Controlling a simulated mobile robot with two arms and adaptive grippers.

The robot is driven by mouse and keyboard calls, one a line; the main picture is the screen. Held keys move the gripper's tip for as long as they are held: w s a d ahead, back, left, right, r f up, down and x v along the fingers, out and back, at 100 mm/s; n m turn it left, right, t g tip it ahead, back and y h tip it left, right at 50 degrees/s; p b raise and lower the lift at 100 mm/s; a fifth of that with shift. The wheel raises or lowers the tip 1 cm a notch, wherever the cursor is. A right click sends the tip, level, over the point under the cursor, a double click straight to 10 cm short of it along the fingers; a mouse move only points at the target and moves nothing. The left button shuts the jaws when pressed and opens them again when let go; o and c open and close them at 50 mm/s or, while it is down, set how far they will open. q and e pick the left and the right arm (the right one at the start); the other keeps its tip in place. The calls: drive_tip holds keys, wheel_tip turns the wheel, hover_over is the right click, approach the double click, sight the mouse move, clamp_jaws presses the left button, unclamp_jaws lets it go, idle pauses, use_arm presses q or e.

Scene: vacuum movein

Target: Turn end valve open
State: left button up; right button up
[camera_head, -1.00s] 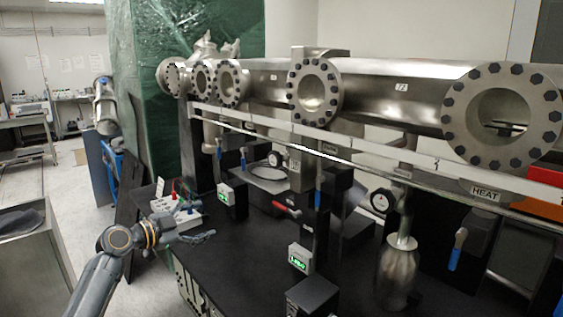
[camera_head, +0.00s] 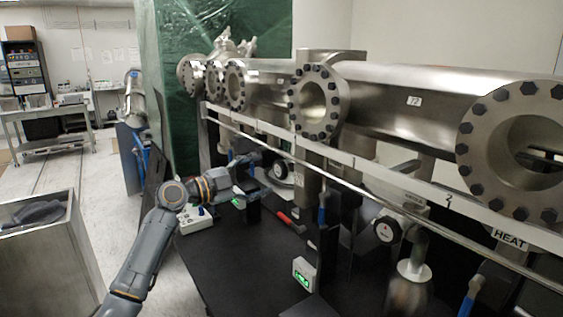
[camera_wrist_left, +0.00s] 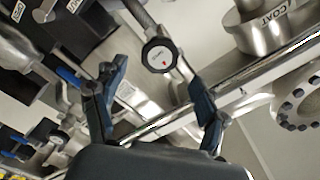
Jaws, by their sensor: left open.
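Several valves with blue lever handles hang below the large steel chamber (camera_head: 390,95). One blue handle (camera_head: 322,214) shows near the middle of the head view and another (camera_head: 467,303) at lower right. Which one is the end valve, I cannot tell. My left gripper (camera_head: 247,165) is by the front rail toward the chamber's far left end, partly covering what is behind it. In the left wrist view the gripper (camera_wrist_left: 157,92) is open, with nothing held between its fingers. A blue valve handle (camera_wrist_left: 68,76) lies just left of the left finger there. My right gripper is out of view.
A long metal rail (camera_head: 375,195) runs along the chamber front. A round dial gauge (camera_wrist_left: 159,56) shows beyond the fingers. A red handle (camera_head: 291,222) and a small green-lit box (camera_head: 304,273) stand over the black tabletop (camera_head: 245,268). A metal cart (camera_head: 45,245) stands left.

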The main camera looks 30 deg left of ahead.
sight(278, 170)
use_arm(q)
drive_tip(key=p+x, duration=0.2)
drive_tip(key=x, duration=0.4)
drive_tip(key=shift+w+d, duration=0.15)
drive_tip(key=shift+w, duration=0.25)
drive_tip(key=shift+w+d, duration=0.1)
drive_tip(key=shift+w, duration=0.15)
drive_tip(key=shift+s, duration=0.1)
drive_tip(key=c, duration=1.2)
drive_tip(key=shift+o, duration=0.2)
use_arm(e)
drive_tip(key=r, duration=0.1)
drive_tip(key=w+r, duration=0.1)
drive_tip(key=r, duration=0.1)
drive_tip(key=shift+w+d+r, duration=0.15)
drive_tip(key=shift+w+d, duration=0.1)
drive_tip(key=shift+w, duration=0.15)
